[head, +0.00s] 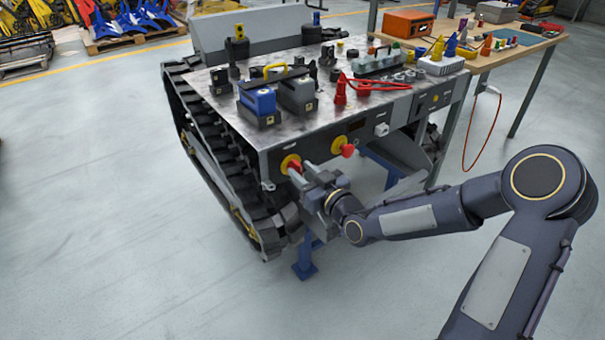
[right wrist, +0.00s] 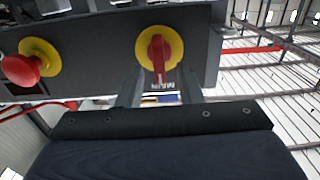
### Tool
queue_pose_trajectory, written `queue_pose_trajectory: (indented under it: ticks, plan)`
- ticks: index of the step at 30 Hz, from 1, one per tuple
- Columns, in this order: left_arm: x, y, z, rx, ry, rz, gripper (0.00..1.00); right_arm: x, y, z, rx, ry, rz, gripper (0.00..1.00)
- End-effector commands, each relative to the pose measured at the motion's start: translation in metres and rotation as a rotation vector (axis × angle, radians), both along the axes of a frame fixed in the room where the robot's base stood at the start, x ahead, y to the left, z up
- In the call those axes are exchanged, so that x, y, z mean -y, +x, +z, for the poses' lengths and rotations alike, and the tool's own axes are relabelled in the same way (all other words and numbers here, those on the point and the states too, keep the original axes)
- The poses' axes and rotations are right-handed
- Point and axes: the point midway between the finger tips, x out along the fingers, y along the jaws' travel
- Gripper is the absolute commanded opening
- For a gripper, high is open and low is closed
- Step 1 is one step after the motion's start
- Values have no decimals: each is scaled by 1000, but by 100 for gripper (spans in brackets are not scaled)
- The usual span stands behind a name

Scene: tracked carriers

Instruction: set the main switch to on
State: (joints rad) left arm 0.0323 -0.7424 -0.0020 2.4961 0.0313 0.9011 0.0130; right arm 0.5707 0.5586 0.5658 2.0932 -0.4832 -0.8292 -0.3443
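The main switch (head: 290,162) is a red rotary handle on a yellow disc, on the front panel of the tracked carrier (head: 262,148). In the right wrist view the switch (right wrist: 158,48) has its handle upright in the picture, beside an upside-down MAIN label. My right gripper (head: 297,170) is at the switch with its fingers apart. In the right wrist view the fingers of this gripper (right wrist: 160,76) stand to either side of the handle's lower end, with gaps visible. I cannot tell whether they touch it. My left gripper is not in view.
A red mushroom button (head: 347,150) on a yellow disc sits on the same panel, right of the switch. Batteries (head: 258,102), red cables and small parts stand on the carrier's top. A wooden workbench (head: 490,55) stands behind right. The floor in front is clear.

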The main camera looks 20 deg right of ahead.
Motion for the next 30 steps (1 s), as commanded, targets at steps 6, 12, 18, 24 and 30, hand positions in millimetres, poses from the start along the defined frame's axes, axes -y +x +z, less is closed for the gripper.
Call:
queue_pose_trajectory:
  ticks: [6,12,18,24,30]
  plan:
    - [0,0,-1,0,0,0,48,-2,6,0,0,-1,1,33]
    - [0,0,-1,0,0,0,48,-2,5,0,-1,-1,1,24]
    - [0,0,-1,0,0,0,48,-2,5,0,-1,0,1,0]
    - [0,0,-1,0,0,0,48,-2,5,0,-2,2,1,0]
    - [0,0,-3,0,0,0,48,-1,5,-1,-17,43,0,0]
